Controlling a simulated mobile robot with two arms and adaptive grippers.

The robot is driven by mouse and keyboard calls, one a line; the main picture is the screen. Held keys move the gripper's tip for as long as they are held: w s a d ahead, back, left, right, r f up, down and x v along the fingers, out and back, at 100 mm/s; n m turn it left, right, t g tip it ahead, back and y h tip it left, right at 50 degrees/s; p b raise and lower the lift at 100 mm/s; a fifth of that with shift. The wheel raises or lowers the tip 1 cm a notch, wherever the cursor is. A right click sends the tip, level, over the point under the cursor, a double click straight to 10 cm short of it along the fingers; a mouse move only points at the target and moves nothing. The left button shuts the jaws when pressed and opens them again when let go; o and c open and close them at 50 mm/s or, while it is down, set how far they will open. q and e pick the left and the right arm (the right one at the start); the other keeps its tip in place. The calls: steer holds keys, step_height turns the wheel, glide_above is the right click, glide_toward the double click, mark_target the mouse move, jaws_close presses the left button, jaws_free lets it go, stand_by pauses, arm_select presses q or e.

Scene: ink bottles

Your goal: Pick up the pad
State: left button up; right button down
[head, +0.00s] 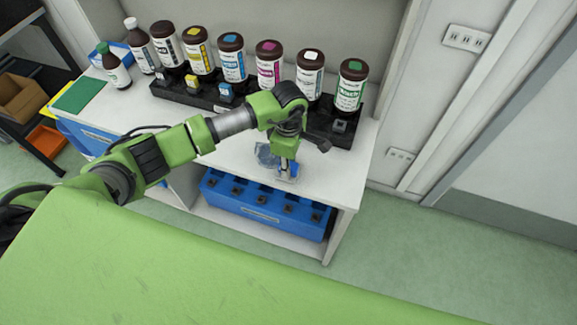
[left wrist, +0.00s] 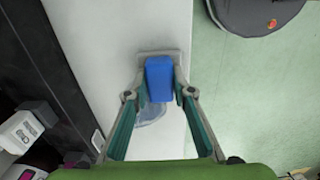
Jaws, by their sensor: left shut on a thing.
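The pad shows in the left wrist view as a blue block (left wrist: 159,78) with a flat grey piece at its far end. My left gripper (left wrist: 160,92) is shut on the blue block, one finger on each side. In the head view my left gripper (head: 287,172) points down over the front part of the white table, and only a little blue of the pad shows beside the fingers. A translucent bluish patch (head: 266,155) lies on the table next to the gripper; it also shows in the left wrist view (left wrist: 150,113). My right gripper is not in view.
Several brown bottles with coloured caps stand on a black rack (head: 205,96) along the back. Two more bottles and a green mat (head: 79,94) are at the left. A blue crate (head: 262,207) sits under the table (head: 345,178). The tabletop right of the gripper is clear.

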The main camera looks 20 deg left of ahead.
arm_select(q)
steer(key=shift+r, duration=0.15)
steer(key=shift+r+b, duration=0.25)
steer(key=shift+b, duration=0.1)
step_height(320, 180, up, 3)
steer(key=shift+s+f+b, duration=0.15)
steer(key=shift+f+b, duration=0.05)
steer(key=shift+b, duration=0.6)
steer(key=s+a+r+m+b, duration=0.4)
steer(key=s+r+m, duration=0.9)
steer(key=m, duration=0.4)
steer(key=shift+s+m, duration=0.3)
